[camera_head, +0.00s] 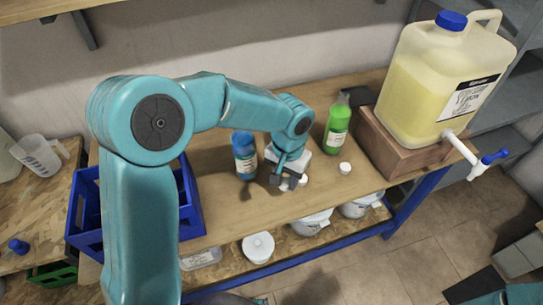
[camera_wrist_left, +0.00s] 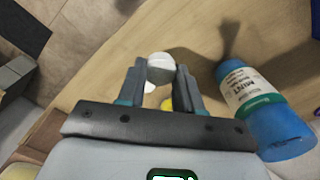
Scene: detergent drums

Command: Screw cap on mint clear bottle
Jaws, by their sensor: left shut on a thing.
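A blue bottle (camera_head: 244,157) with a white and green label stands on the wooden bench, left of my left gripper (camera_head: 288,181). In the left wrist view the same bottle (camera_wrist_left: 262,112) reads "MINT", right of the fingers and apart from them. My left gripper (camera_wrist_left: 161,80) is shut on a white cap (camera_wrist_left: 160,66), held between its fingertips. Whether the bottle's mouth is bare I cannot tell. My right gripper is not in view.
A green bottle (camera_head: 338,127) and a loose white cap (camera_head: 345,168) are right of the gripper. A large yellow-filled canister (camera_head: 431,85) rests on a wooden block (camera_head: 385,140). A blue crate (camera_head: 190,211) stands left. White tubs sit on the lower shelf.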

